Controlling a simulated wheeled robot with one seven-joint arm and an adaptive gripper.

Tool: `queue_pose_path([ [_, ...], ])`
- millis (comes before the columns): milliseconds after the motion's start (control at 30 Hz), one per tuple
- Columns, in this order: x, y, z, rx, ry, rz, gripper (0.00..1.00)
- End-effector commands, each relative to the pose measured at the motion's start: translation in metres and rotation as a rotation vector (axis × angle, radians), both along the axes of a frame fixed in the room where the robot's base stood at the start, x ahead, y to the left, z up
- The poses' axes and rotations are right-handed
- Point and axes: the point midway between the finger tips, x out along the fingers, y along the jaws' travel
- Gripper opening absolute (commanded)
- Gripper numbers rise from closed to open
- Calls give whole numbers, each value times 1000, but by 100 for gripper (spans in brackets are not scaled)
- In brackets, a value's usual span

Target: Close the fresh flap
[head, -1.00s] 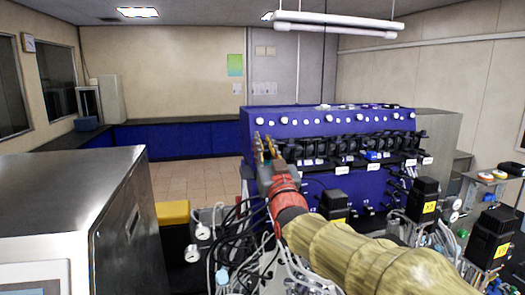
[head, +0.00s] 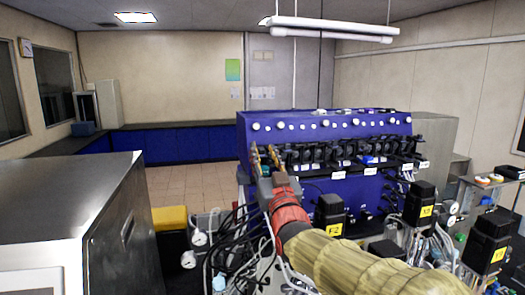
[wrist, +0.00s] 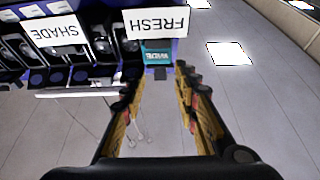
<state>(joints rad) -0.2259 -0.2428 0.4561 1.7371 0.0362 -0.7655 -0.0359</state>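The white FRESH label (wrist: 155,22) appears upside down at the top of the wrist view. A teal tag (wrist: 157,57) sits just under it, in front of my fingertips. Dark pump heads with black covers (wrist: 128,42) stand beside the label; I cannot tell which piece is the fresh flap or how far it stands open. My gripper (wrist: 158,85) is open and empty, its fingers on either side of the teal tag in the picture. In the head view my gripper (head: 264,152) is at the left end of the blue pump panel (head: 290,185).
Black motors (head: 330,212) and tangled tubes (head: 235,235) stand below the panel. A steel cabinet (head: 60,220) fills the left front. Open floor (head: 190,185) lies behind it.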

Motion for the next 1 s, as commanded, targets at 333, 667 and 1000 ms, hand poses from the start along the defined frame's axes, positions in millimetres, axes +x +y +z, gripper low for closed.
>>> queue_pose_path([
  [333,-60,-13,-25,0,1,-1,30],
  [667,-87,-19,-37,0,2,-2,30],
  [1000,-87,-20,-38,0,3,-3,30],
])
